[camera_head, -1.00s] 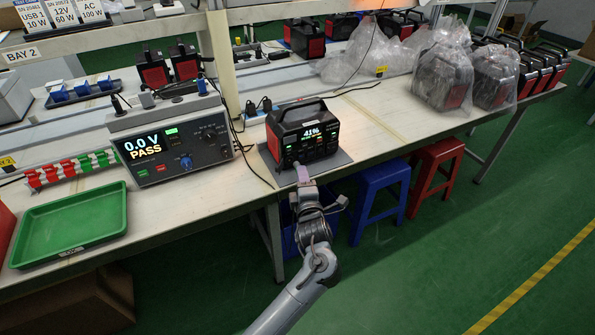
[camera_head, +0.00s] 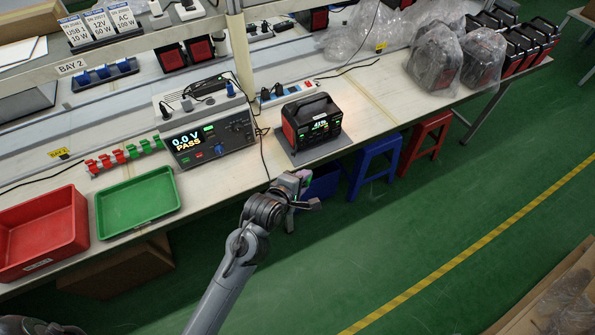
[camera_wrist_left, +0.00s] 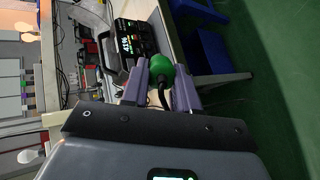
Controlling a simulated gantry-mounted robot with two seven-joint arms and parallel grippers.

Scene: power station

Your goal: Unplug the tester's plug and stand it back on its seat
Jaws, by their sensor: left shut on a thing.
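The tester (camera_head: 212,142) stands on the bench in the head view, its screen reading 0.0 V and PASS. The black and red power station (camera_head: 312,122), screen at 41%, stands right of it on a grey mat. My left gripper (camera_head: 298,181) is in front of the bench edge, apart from the power station. In the left wrist view, my left gripper (camera_wrist_left: 160,82) is shut on a green plug (camera_wrist_left: 160,67) with a black cable. The power station also shows there (camera_wrist_left: 133,38), beyond the fingers. I cannot make out the plug's seat. My right gripper is out of view.
Black, grey and blue connectors stand along the tester's top. A green tray (camera_head: 138,201) and a red bin (camera_head: 40,232) sit at the bench's left front. Blue (camera_head: 375,160) and red (camera_head: 427,137) stools stand below the bench. The floor in front is clear.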

